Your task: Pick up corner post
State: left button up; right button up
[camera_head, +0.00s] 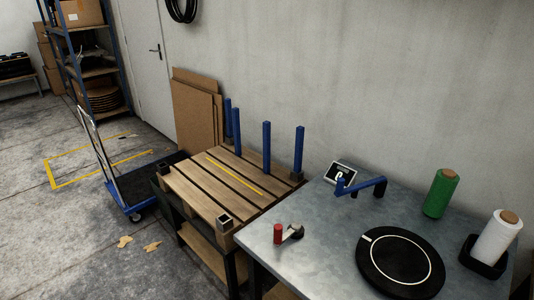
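Several blue square posts, which look like the corner posts, stand upright at the wooden pallet (190,190). Two are close together at its far left, a short one (228,115) and a longer one (237,130). A third post (266,145) stands along the wall side and a fourth post (299,150) at the right. A small dark square bracket (224,221) sits empty at the pallet's near corner. Neither of my grippers shows in the head view.
The metal table (325,262) holds a black turntable (400,263), a red-ended hammer (279,234), a small display (338,174), a green roll (440,194) and a white roll (496,238). A trolley (136,188) stands left of the pallet. The floor at left is mostly clear.

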aim_at(266, 125)
jog(key=i+j+z, duration=0.15)
jog(key=z, duration=1.1)
jog(key=j+z, duration=0.25)
jog(key=j, duration=0.25)
jog(key=j+z, duration=0.25)
jog(key=j, duration=0.25)
jog(key=j+z, duration=0.25)
jog(key=j, duration=0.25)
jog(key=k+j+z, duration=0.25)
jog(key=j, duration=0.25)
jog(key=j+z, duration=0.25)
jog(key=j, duration=0.2)
jog(key=k, duration=0.05)
